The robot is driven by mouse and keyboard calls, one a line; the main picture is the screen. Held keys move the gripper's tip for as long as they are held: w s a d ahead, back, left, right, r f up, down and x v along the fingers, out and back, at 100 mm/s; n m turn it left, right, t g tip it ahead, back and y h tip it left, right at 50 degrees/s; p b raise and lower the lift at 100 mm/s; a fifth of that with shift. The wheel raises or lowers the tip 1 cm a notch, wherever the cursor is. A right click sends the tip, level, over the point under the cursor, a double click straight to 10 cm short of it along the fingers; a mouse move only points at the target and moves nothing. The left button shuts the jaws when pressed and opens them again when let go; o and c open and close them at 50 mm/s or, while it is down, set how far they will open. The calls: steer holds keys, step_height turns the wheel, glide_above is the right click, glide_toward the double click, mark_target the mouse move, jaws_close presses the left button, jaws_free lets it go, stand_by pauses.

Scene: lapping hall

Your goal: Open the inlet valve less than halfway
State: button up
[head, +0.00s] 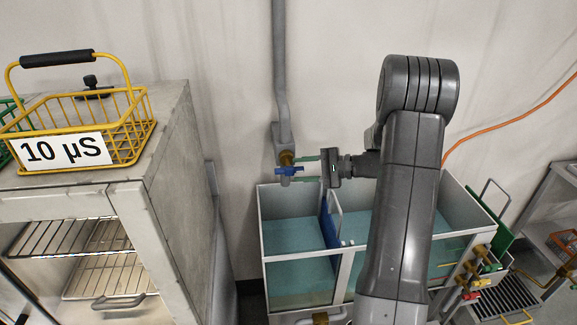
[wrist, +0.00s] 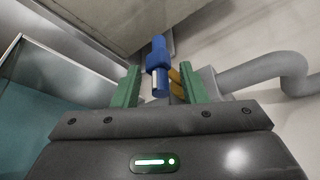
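The inlet valve has a brass body and a blue lever (head: 289,171), at the lower end of a grey wall pipe (head: 281,70), above the left end of the tank. The lever points across toward my gripper (head: 298,169), which reaches it from the right. In the wrist view the blue lever (wrist: 158,62) lies between and beyond the two green fingers of my gripper (wrist: 160,82). Gaps show on both sides of the lever, so the gripper is open and not clamped on it. Part of the brass body (wrist: 177,84) shows beside the right finger.
A grey cabinet (head: 170,170) at left carries a yellow basket (head: 125,150) labelled "10 µS". An orange hose (head: 510,118) runs along the wall. Coloured small valves (head: 475,280) sit at the tank's right end.

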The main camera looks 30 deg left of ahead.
mark_target(296, 170)
steer(key=shift+p+x, duration=0.4)
steer(key=shift+x, duration=1.85)
steer(key=shift+c, duration=0.2)
steer(key=shift+s, duration=0.1)
jaws_close()
